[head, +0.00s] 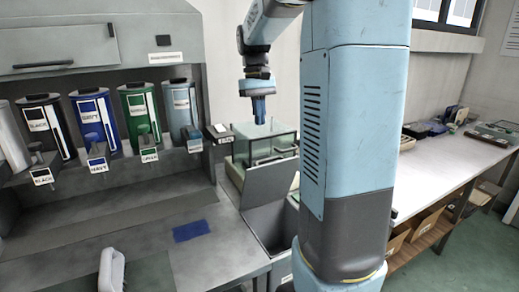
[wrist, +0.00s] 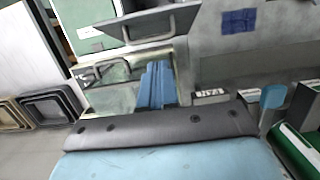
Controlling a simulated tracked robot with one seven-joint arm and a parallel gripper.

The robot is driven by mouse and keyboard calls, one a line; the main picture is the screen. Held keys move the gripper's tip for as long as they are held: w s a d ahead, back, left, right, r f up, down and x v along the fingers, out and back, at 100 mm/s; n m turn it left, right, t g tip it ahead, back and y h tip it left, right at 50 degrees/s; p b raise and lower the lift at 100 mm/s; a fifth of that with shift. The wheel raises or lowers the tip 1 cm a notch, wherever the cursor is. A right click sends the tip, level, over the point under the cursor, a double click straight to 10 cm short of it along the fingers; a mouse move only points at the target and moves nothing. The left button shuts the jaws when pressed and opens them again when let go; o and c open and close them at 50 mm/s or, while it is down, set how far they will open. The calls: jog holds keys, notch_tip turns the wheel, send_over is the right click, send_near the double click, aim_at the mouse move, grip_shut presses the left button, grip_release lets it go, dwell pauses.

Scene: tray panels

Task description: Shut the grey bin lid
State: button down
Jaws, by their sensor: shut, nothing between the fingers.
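The grey bin lid (head: 268,183) stands raised and tilted at the back of the grey bin (head: 283,265), whose dark opening shows in front of it. My gripper (head: 258,118) is above and behind the lid, pointing down over a glass-sided box, apart from the lid. Its blue fingers are together and empty. In the wrist view my gripper (wrist: 157,85) hangs over the glass top, and a grey panel with a bar handle, apparently the lid (wrist: 150,18), lies beyond it. My arm column hides part of the bin's right side in the head view.
The glass-sided box (head: 262,146) stands directly behind the lid. Labelled colour canisters (head: 93,115) with spouts line the left cabinet. A blue patch (head: 191,231) and a white-handled brush (head: 111,270) lie on the counter. A long bench (head: 440,165) is at the right.

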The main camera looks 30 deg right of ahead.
jog(key=shift+g, duration=0.5)
jog(key=f, duration=0.3)
jog(key=d+f, duration=0.1)
jog(key=f, duration=0.6)
jog(key=shift+d+f, duration=0.4)
